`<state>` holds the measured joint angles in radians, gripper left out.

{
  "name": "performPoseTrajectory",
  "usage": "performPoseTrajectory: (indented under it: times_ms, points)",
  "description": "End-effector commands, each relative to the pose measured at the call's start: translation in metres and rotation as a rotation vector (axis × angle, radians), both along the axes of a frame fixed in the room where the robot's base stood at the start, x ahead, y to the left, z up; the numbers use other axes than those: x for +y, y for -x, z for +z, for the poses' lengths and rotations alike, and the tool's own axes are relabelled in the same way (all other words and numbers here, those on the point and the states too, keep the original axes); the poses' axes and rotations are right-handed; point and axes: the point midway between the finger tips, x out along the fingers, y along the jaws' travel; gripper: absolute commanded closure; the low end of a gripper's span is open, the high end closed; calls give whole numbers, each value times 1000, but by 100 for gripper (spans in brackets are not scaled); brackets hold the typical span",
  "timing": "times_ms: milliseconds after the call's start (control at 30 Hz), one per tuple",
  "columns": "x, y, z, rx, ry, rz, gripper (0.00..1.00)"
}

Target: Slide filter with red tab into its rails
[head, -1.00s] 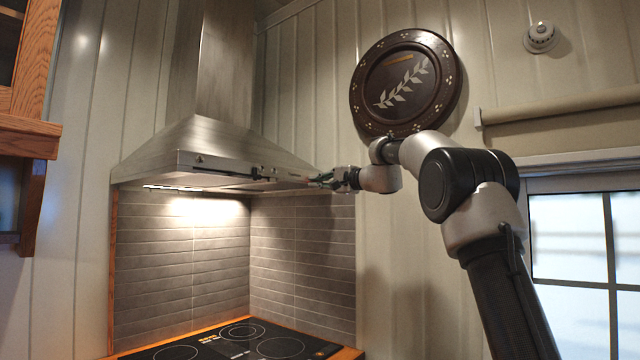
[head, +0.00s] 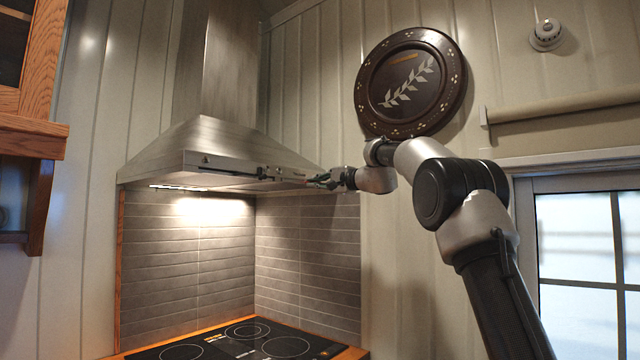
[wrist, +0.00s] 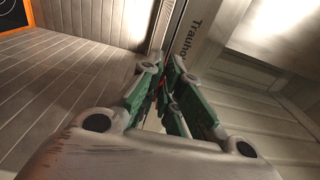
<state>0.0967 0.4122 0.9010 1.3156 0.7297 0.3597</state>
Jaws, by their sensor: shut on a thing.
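The steel range hood (head: 215,150) hangs on the left in the head view, its underside lit. My gripper (head: 314,181) is at the hood's right front edge, with its green-sided fingers shut on the filter (head: 288,177), seen as a thin grey strip along the edge. In the wrist view my gripper (wrist: 168,82) closes on a small red part, the filter's tab (wrist: 164,72), mostly hidden between the fingers. A lettered hood edge (wrist: 200,28) runs beside the strip. The rails are hidden; I cannot tell how far the filter sits in them.
A black cooktop (head: 240,342) lies below the hood, with a tiled backsplash (head: 305,250) behind. A round dark plate (head: 412,82) hangs on the wall close above my arm. A wooden cabinet (head: 30,135) is at left. A window (head: 580,250) is at right.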

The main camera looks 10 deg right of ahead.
Motion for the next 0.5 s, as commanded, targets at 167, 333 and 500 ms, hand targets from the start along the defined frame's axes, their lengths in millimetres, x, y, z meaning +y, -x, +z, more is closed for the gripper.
performPoseTrajectory:
  times_ms: [167, 333, 500]
  points:
    - [5, -5, 1, -2, -2, 1, 100]
    - [9, -10, 1, -2, -1, 0, 100]
    - [10, -12, 1, -2, 0, 0, 100]
